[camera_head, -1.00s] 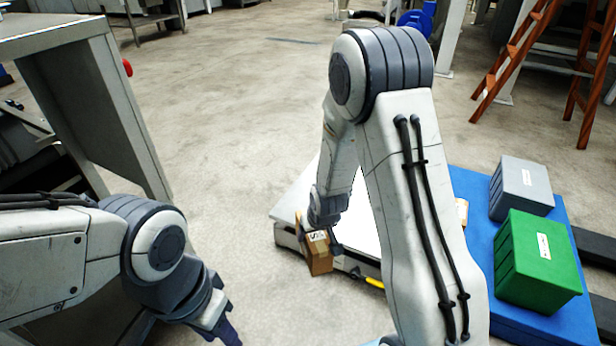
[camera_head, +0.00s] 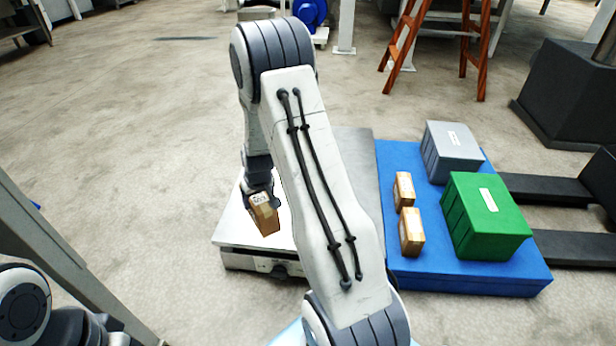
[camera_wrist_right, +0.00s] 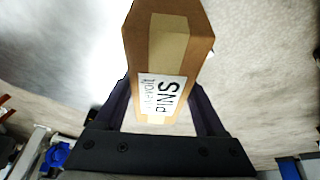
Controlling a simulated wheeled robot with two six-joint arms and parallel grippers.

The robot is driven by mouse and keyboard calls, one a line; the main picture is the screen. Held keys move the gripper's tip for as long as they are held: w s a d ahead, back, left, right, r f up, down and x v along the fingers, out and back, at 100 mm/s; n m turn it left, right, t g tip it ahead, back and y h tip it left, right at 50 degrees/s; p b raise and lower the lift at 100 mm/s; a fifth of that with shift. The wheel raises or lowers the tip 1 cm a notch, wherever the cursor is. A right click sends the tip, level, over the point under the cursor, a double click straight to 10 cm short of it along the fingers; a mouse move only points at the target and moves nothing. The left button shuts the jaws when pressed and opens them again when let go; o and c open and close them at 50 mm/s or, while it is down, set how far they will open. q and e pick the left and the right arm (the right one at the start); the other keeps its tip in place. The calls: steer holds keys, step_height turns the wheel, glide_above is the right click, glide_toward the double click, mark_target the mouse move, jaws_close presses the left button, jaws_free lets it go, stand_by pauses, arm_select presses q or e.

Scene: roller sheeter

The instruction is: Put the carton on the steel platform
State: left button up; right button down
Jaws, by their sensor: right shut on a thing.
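The brown carton (camera_head: 264,217) with a white label hangs in my right gripper (camera_head: 262,192), in front of or over the left part of the steel platform (camera_head: 232,236). The carton (camera_wrist_right: 168,45) fills the upper middle of the right wrist view, with the gripper (camera_wrist_right: 165,110) shut on it from both sides. I cannot tell whether its underside touches the platform. The platform is a low, pale, flat-topped unit, partly hidden by my right arm. My left arm shows at the lower left, but its gripper is out of view.
A blue pallet (camera_head: 420,274) lies right of the platform. On it are two small cartons (camera_head: 411,232), a grey crate (camera_head: 452,150) and a green crate (camera_head: 487,215). An orange ladder (camera_head: 404,45) stands behind. Open floor lies to the left.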

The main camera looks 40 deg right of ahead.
steer(key=s+d+f+m+b, duration=0.1)
steer(key=d+f+m+b, duration=0.1)
steer(key=d, duration=0.9)
steer(key=s+d+f+m+b, duration=0.1)
steer(key=d+f+b, duration=0.15)
steer(key=d, duration=0.85)
steer(key=shift+h, duration=0.4)
steer(key=w+a+f+b, duration=0.2)
steer(key=f, duration=0.1)
steer(key=w+a+f+b, duration=0.5)
steer(key=f+b, duration=0.1)
steer(key=shift+w+a+f, duration=0.25)
steer(key=shift+a+f, duration=0.05)
steer(key=shift+f, duration=0.1)
arm_select(q)
step_height(320, 180, down, 14)
steer(key=shift+r, duration=0.15)
arm_select(e)
steer(key=shift+r, duration=0.15)
